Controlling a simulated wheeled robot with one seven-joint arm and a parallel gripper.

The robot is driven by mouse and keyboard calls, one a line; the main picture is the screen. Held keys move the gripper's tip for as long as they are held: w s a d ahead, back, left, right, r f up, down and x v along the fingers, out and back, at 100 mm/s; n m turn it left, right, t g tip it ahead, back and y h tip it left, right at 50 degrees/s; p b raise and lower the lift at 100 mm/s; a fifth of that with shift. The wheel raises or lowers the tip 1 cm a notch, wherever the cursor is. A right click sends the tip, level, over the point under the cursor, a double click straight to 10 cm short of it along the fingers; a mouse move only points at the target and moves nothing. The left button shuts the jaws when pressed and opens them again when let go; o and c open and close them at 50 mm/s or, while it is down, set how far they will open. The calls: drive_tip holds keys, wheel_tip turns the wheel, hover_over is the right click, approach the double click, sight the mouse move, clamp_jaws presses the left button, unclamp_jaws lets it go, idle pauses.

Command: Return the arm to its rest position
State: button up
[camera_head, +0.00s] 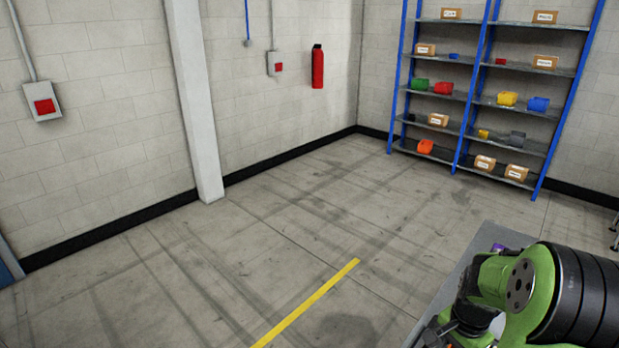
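My green and black arm (525,295) shows at the lower right, in front of a grey flat surface. It is folded close to the camera, and its black part fills the right edge. My gripper's fingers cannot be made out, so I cannot tell whether they are open or shut, or whether they hold anything. A small purple thing shows just behind the arm, mostly hidden.
A grey surface (462,268) lies beneath and behind my arm. A blue-framed shelf (466,88) with colored bins and boxes stands at the back right. A red extinguisher (318,66) hangs on the wall. A yellow line (307,302) marks the floor, which is otherwise clear.

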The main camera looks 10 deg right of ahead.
drive_tip(key=a+r+n+t+h, duration=0.1)
drive_tip(key=a+r+n, duration=0.3)
drive_tip(key=a+r, duration=0.4)
drive_tip(key=s+a+r+n+t+y, duration=0.1)
drive_tip(key=s+a+r+n+t, duration=0.3)
drive_tip(key=s+a+r+n, duration=0.5)
drive_tip(key=s+a, duration=0.3)
drive_tip(key=a, duration=0.1)
drive_tip(key=shift+s+r+n+t, duration=0.3)
drive_tip(key=shift+s+n, duration=0.1)
